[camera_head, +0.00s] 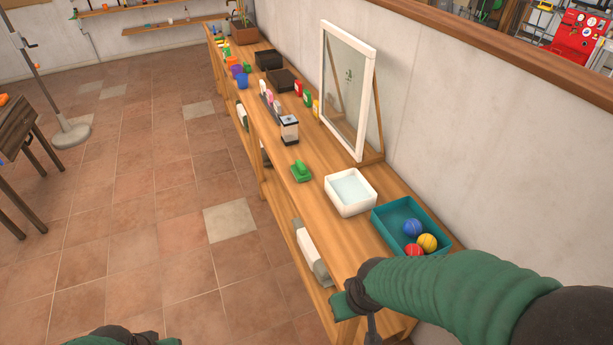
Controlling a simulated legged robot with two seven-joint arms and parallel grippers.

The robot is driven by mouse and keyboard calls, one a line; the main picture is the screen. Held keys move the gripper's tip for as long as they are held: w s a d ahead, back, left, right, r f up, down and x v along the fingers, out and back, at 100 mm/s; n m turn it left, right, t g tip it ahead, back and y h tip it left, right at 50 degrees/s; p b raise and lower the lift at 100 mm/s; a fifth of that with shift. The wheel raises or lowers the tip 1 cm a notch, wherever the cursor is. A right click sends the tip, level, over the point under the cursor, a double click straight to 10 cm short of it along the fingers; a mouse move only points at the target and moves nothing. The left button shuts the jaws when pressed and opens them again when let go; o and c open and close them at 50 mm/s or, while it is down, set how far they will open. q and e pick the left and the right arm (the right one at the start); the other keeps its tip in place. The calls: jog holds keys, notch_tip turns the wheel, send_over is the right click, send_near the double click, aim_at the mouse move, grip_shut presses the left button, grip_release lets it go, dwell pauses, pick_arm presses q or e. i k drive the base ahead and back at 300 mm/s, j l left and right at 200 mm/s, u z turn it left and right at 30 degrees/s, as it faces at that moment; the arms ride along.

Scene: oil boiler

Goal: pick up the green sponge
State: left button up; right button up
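The green sponge (301,171) lies on the wooden shelf top, near its left edge, left of the white tray. My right arm comes in from the lower right over the near end of the shelf. My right gripper (352,305) is at the end of this arm, well apart from the sponge and nearer to me. Its fingers do not show clearly enough to tell whether it is open or shut. Only a small green and black part of my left arm shows at the bottom left edge; the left gripper's fingers are out of frame.
A white tray (331,205) and a teal tray (379,216) with coloured balls stand right of the sponge. A clear dispenser (289,129) stands behind it. A white-framed glass panel (369,105) stands near the wall.

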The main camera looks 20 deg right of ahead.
aim_at(300, 170)
jog(key=i+j+z, duration=0.45)
jog(key=j, duration=0.3)
jog(key=i+j+z, duration=0.25)
jog(key=j, duration=0.2)
jog(key=i+j+z, duration=0.4)
jog(key=i+j, duration=0.25)
jog(key=i+j+z, duration=0.2)
jog(key=i+j, duration=0.2)
jog(key=i+j+z, duration=0.2)
jog(key=j, duration=0.25)
jog(key=i+j+z, duration=0.2)
jog(key=i+j, duration=0.45)
jog(key=j+z, duration=0.05)
jog(key=j, duration=0.05)
